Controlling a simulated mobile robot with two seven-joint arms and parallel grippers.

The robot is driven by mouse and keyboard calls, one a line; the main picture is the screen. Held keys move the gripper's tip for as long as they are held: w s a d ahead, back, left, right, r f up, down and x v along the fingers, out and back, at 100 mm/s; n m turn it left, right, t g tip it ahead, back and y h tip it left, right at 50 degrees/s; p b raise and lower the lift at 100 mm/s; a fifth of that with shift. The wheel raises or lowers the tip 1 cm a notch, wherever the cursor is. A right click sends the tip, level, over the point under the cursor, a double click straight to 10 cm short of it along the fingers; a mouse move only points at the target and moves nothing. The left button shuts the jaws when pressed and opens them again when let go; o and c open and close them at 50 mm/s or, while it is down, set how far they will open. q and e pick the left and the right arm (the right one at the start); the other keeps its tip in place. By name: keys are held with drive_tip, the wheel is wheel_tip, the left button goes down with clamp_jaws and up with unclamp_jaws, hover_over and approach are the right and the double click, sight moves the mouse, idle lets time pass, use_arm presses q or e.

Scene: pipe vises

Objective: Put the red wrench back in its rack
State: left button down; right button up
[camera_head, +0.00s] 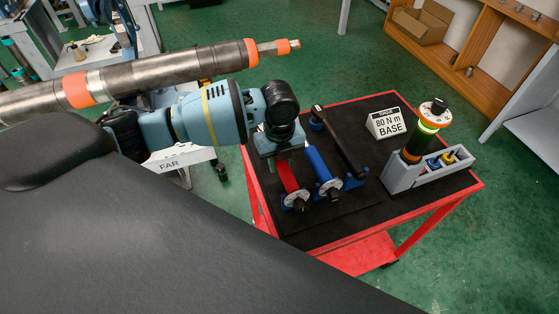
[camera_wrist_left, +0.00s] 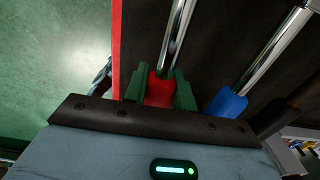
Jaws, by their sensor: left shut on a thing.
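The red wrench (camera_head: 287,176) has a red handle and lies over the left side of the black-topped red cart. My left gripper (camera_head: 283,153) is above it, and in the left wrist view its green fingers (camera_wrist_left: 159,88) are shut on the red handle (camera_wrist_left: 158,92). The wrench's bright metal shaft (camera_wrist_left: 175,38) runs up out of that view. The rack shows as blue holders (camera_head: 355,181) on the cart. The near end of the red wrench is by the left holder; I cannot tell whether it rests in it. My right gripper is not in view.
A blue wrench (camera_head: 322,165) and a black wrench (camera_head: 341,142) lie just right of the red one. A sign reading 80 N m BASE (camera_head: 388,123) and a grey holder (camera_head: 430,171) with a lit green-ringed device (camera_head: 424,130) stand farther right. The cart's front mat is clear.

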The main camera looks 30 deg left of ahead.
use_arm(q)
drive_tip(key=shift+s+f, duration=0.15)
drive_tip(key=shift+f, duration=0.15)
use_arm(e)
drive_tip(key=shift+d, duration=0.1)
use_arm(q)
drive_tip(key=c, duration=1.1)
unclamp_jaws()
drive_tip(key=shift+o, duration=0.2)
drive_tip(key=shift+r, duration=0.15)
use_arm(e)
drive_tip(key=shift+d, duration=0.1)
use_arm(q)
wheel_tip(320, 180, up, 6)
drive_tip(key=shift+r, duration=0.15)
drive_tip(key=shift+r+p, duration=0.3)
drive_tip(key=shift+r, duration=0.45)
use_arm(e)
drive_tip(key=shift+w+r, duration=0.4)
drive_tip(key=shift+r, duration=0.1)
